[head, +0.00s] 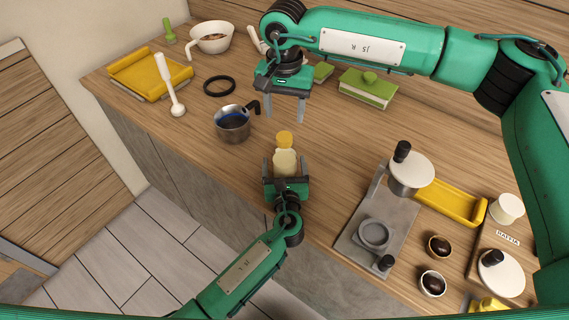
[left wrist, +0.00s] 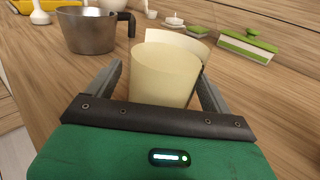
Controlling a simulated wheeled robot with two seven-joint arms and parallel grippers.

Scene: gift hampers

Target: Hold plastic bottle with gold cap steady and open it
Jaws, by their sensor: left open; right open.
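The plastic bottle (head: 285,162) is cream with a gold-yellow cap (head: 284,138) and stands upright near the counter's front edge. My left gripper (head: 285,168) is open, with one finger on each side of the bottle's body. In the left wrist view the pale body (left wrist: 165,75) shows between the fingers of the left gripper (left wrist: 160,85); the cap cannot be made out there. My right gripper (head: 286,112) is open and empty, pointing down above and behind the cap, apart from it.
A steel pot (head: 233,125) stands left of the bottle, with a black ring (head: 219,86) and a white-handled tool (head: 172,88) beyond. A green-lidded box (head: 367,88) lies at the back. A grey press stand (head: 352,228) stands at right. Bare counter lies between.

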